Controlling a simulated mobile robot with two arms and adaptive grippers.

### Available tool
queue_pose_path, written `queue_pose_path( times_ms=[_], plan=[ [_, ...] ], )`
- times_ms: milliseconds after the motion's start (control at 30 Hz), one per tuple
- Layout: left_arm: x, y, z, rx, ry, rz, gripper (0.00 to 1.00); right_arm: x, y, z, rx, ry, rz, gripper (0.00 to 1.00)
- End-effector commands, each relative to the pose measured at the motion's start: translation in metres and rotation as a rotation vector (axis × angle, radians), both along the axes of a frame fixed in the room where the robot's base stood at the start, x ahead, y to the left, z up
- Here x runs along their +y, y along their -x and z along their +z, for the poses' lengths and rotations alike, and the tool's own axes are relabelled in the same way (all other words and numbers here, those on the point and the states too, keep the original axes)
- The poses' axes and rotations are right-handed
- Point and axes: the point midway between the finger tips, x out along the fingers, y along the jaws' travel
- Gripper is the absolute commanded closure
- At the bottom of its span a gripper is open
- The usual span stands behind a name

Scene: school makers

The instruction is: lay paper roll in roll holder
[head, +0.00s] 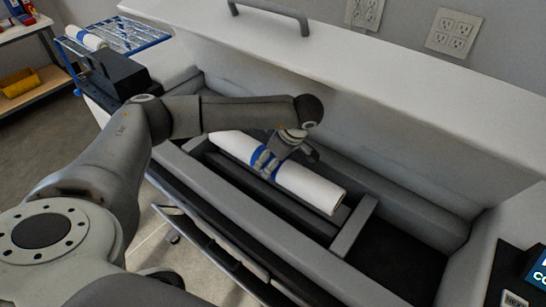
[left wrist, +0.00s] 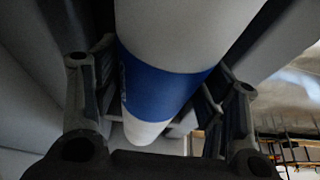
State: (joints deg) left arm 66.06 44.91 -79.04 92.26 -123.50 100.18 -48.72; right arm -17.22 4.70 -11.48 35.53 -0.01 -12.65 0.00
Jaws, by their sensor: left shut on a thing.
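The paper roll (head: 312,188) is white with a blue band and lies lengthwise within the long grey roll holder (head: 230,217) of the large machine. My left gripper (head: 270,163) is over the roll at the blue band, with its fingers on either side and shut on it. In the left wrist view the roll (left wrist: 165,75) runs between the two fingers. Whether the roll touches the holder's floor is hard to tell. My right gripper is not in view.
The machine's raised white lid (head: 400,60) with a dark handle stands behind the holder. A crossbar (head: 354,228) lies near the roll's right end. A blue wire rack (head: 125,33) with another white roll is at the far left. A dark box with a screen (head: 538,270) is at the lower right.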

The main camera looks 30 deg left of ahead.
Motion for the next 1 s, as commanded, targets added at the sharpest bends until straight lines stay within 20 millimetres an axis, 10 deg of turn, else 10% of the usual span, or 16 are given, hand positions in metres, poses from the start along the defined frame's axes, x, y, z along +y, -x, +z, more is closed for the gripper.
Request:
queue_pose_path(
  times_ms=[900, 933, 1000],
  plan=[
    [0.0, -0.002, -0.031, -0.005, 0.0, -0.001, 0.93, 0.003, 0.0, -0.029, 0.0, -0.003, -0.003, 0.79],
    [0.0, -0.002, -0.031, -0.005, 0.0, 0.0, 0.31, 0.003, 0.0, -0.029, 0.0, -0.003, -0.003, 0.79],
    [0.0, -0.002, -0.031, -0.005, 0.0, -0.001, 0.22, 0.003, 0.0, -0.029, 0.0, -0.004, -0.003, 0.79]
  ],
)
